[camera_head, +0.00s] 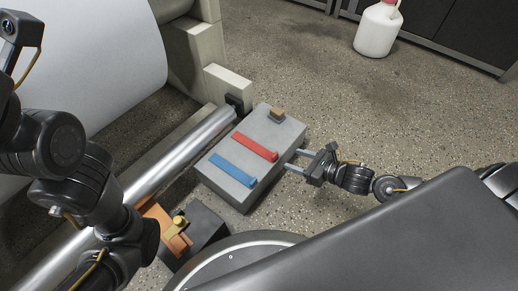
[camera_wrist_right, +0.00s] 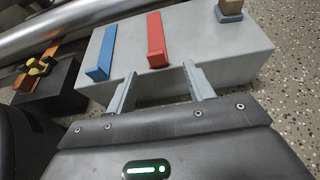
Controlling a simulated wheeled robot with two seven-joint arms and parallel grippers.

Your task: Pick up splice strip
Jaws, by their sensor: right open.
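A red strip (camera_head: 255,147) and a blue strip (camera_head: 233,170) lie side by side on top of a grey block (camera_head: 211,177). I cannot tell which one is the splice strip. My right gripper (camera_head: 291,160) is open and empty at the block's right side, its two fingers pointing at the block. In the right wrist view, the open fingers (camera_wrist_right: 160,72) are at the block's near edge, with the red strip (camera_wrist_right: 156,40) ahead between them and the blue strip (camera_wrist_right: 102,52) to the left. My left arm shows at the left, but its fingers are not visible.
A small brown-topped piece (camera_head: 277,115) stands on the block's far end. A metal roller (camera_head: 180,153) runs along its left side, by a large white paper roll (camera_head: 85,60). An orange tool (camera_head: 176,240) rests on a dark box. A white jug (camera_head: 377,32) stands on the floor.

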